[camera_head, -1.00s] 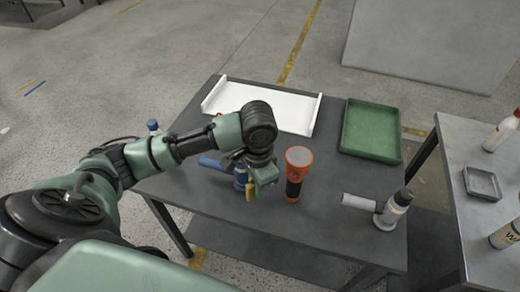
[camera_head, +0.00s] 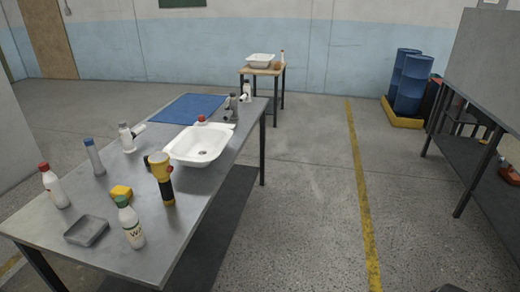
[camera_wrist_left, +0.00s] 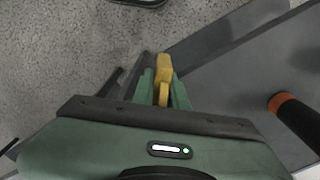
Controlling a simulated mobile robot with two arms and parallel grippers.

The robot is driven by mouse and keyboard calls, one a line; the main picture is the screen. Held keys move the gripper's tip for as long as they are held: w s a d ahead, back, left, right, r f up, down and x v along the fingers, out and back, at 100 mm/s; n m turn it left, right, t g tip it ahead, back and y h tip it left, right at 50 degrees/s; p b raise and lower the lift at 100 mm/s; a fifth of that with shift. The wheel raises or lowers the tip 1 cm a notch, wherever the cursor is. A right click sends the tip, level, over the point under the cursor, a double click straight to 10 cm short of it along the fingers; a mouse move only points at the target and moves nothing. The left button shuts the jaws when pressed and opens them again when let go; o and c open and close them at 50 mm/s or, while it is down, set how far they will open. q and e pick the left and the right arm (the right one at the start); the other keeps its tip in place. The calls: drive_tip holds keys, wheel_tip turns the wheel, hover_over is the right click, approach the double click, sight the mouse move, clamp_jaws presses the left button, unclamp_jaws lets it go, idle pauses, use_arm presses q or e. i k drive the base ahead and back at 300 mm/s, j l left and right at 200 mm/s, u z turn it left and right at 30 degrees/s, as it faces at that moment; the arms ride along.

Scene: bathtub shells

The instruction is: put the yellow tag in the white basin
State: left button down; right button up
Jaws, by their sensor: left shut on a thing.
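My left gripper (camera_wrist_left: 163,95) shows only in the left wrist view. Its green fingers are shut on the yellow tag (camera_wrist_left: 164,67), which sticks out past the fingertips near the edge of a dark table (camera_wrist_left: 235,75). In the head view a white basin (camera_head: 198,147) sits on the grey metal table (camera_head: 150,245) and looks empty. A second white basin (camera_head: 261,61) stands on a small wooden-topped table further back.
An orange-ended torch (camera_wrist_left: 297,118) lies right of my left gripper.

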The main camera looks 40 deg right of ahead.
sight(207, 155)
drive_tip(key=i+l+z, duration=1)
